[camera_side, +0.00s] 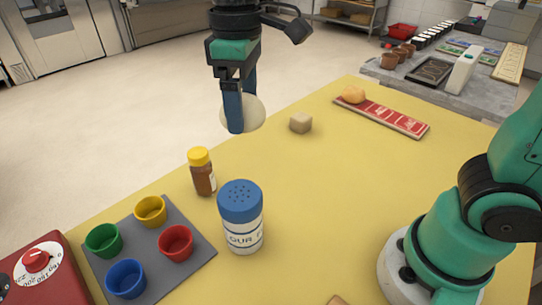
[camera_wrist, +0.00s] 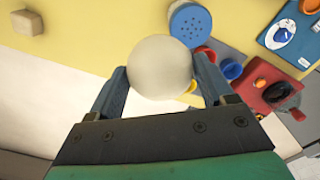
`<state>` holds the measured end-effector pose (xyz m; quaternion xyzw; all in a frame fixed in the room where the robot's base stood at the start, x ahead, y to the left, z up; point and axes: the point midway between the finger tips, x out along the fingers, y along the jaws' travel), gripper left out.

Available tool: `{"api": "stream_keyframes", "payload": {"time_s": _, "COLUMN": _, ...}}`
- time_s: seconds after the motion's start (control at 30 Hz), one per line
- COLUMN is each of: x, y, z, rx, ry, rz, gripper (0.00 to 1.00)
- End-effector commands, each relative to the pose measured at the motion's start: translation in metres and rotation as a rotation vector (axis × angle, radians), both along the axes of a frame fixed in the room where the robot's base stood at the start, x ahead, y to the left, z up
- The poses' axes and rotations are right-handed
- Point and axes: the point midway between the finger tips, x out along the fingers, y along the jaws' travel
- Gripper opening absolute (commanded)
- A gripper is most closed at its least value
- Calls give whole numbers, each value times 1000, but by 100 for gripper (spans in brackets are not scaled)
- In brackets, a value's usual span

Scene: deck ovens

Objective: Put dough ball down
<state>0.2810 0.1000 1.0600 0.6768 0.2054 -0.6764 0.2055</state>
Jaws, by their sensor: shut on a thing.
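The dough ball (camera_side: 257,113) is pale cream and round. It is held in my gripper (camera_side: 239,110), whose dark blue fingers point down. In the side view it appears at the far left edge of the yellow table (camera_side: 330,185). In the wrist view the dough ball (camera_wrist: 160,68) sits between the two fingers of my gripper (camera_wrist: 162,88), which are shut on it. I cannot tell its exact height, but it looks raised clear of the table.
A beige cube (camera_side: 301,123) and a red board (camera_side: 385,115) with an orange-tan lump (camera_side: 353,95) lie behind. A blue-lidded shaker (camera_side: 241,217), a yellow-capped bottle (camera_side: 202,172) and a grey tray (camera_side: 190,258) with coloured cups stand in front. The table's middle is clear.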

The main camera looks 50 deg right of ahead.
Motion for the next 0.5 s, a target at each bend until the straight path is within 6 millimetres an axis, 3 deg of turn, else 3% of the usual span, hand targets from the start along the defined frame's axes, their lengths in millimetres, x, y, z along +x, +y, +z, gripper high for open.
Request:
{"api": "stream_keyframes", "payload": {"time_s": 0.03, "x": -6, "y": 27, "z": 0, "rx": 0, "ry": 0, "rz": 91, "gripper": 21}}
{"api": "stream_keyframes", "payload": {"time_s": 0.2, "x": -37, "y": 97, "z": -1, "rx": 0, "ry": 0, "rz": 345, "gripper": 20}}
{"api": "stream_keyframes", "payload": {"time_s": 0.33, "x": -63, "y": 134, "z": -1, "rx": 0, "ry": 0, "rz": 486, "gripper": 20}}
{"api": "stream_keyframes", "payload": {"time_s": 0.5, "x": -83, "y": 156, "z": -3, "rx": 0, "ry": 0, "rz": 580, "gripper": 20}}
